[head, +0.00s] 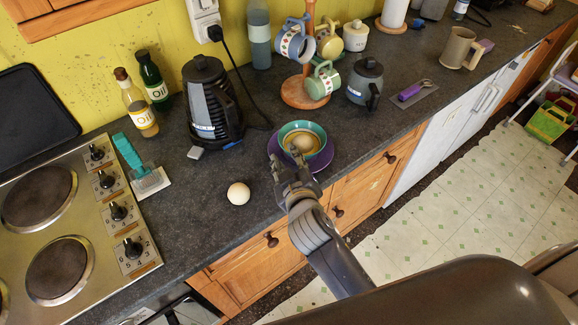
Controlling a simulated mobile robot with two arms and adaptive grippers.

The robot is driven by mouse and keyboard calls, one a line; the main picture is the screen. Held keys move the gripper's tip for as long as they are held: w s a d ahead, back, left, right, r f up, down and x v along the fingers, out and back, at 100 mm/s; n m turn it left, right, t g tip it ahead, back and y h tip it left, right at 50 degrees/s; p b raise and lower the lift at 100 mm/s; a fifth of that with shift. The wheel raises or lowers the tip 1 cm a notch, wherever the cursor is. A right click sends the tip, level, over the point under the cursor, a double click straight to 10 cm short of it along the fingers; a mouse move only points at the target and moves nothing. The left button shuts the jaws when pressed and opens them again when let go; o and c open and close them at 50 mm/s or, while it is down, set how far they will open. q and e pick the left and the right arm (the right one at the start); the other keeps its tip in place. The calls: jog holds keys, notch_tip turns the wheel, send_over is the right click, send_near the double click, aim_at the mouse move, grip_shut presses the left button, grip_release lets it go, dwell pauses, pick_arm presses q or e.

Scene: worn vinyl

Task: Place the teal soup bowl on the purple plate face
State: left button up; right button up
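The teal soup bowl (317,128) has a teal rim and a yellowish inside, with a round tan patch or object at its middle that I cannot make out. It appears upright and sits over the purple plate (328,155), which shows around it near the counter's front edge. My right gripper (286,159) is at the near left side of the bowl. Its fingers look spread apart, one overlapping the bowl's near rim and one over the plate's left side. Whether it touches the bowl is unclear. My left gripper is out of view.
A mug tree (302,92) with several mugs and a grey lidded pot (365,82) stand behind the bowl. A stove (75,220) is at left.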

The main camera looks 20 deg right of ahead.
jog(key=shift+v, duration=1.15)
jog(key=shift+f, duration=0.1)
jog(key=s+d+f+m+g, duration=0.1)
jog(key=s+d+f+g, duration=0.15)
jog(key=s, duration=0.55)
jog(key=s+d+f+m+g+y, duration=0.1)
jog(key=s+d+f+g, duration=0.1)
jog(key=s+f+g, duration=0.35)
jog(key=s+d+f+m+g, duration=0.1)
jog(key=s+d+g, duration=0.15)
jog(key=s, duration=0.65)
notch_tip(320, 180, down, 29)
jog(key=s+g+b, duration=0.1)
jog(key=s+b, duration=0.1)
jog(key=b, duration=0.1)
jog(key=s+d+f+g+b, duration=0.1)
jog(key=s+d+f+b, duration=0.1)
jog(key=s+f, duration=1.5)
notch_tip(320, 180, down, 2)
jog(key=shift+d+f+b, duration=0.15)
jog(key=shift+d+b, duration=0.15)
jog(key=shift+d, duration=0.25)
jog(key=shift+g, duration=0.25)
